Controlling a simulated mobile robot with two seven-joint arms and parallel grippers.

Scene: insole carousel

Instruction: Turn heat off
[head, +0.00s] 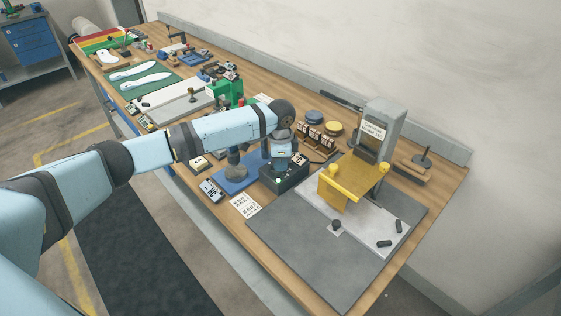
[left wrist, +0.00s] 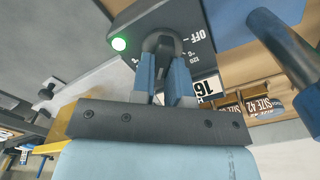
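The dark control box (head: 287,180) stands near the front edge of the bench, in the middle of the head view. In the left wrist view its top face (left wrist: 196,27) carries a dial with the word OFF and a number reading 120. A green light (left wrist: 119,44) is lit beside the dark round knob (left wrist: 161,41). My left gripper (left wrist: 165,62) reaches down over the box, its two blue fingers on either side of the knob and appearing to pinch it. The fingertips are partly hidden against the knob. My right gripper is not in view.
A blue stand (head: 240,180) is left of the box. A printed card (head: 245,204) lies in front of it. A yellow fixture (head: 346,183) and a grey post (head: 380,122) stand to the right. A rack of size labels (head: 316,141) is behind. The grey mat (head: 310,246) is mostly clear.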

